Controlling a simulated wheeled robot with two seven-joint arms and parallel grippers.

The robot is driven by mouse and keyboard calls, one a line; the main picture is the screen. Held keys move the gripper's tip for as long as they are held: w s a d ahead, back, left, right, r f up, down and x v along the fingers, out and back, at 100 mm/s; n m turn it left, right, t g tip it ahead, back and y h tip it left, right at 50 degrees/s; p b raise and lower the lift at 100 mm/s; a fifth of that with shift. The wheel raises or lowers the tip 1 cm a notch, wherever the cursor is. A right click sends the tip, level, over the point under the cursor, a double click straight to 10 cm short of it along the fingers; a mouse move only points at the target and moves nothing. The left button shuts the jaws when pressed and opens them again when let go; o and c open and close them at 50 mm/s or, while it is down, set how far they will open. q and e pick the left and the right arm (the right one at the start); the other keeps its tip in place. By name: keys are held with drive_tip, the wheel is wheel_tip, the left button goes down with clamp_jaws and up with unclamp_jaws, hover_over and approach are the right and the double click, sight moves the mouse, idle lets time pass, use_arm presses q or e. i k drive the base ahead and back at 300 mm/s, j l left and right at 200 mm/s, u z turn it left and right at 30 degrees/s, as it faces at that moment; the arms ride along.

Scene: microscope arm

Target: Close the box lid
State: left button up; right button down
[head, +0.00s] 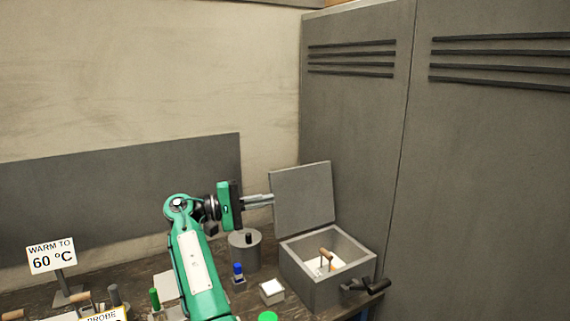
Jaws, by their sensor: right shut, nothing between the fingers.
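The grey box (314,291) stands at the right end of the bench, open at the top. Its flat grey lid (303,198) stands up at the back edge, leaning back slightly. Inside the box are a wooden-handled tool (325,256) and something pale. My right gripper (266,199), on the green arm, is shut and empty. Its fingers point right at the left edge of the lid; I cannot tell whether they touch it. My left gripper is not in view.
A grey cylinder (244,251), a blue-capped vial (238,272) and a white-topped block (271,291) stand left of the box. A black part (365,287) is at its front right. A "WARM TO 60 °C" sign (52,256) is far left. Grey cabinets (480,180) rise behind.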

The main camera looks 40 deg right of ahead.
sight(304, 201)
drive_tip(key=i+l, duration=0.55)
drive_tip(key=i, duration=0.15)
drive_tip(key=i+l, duration=0.55)
drive_tip(key=i, duration=0.1)
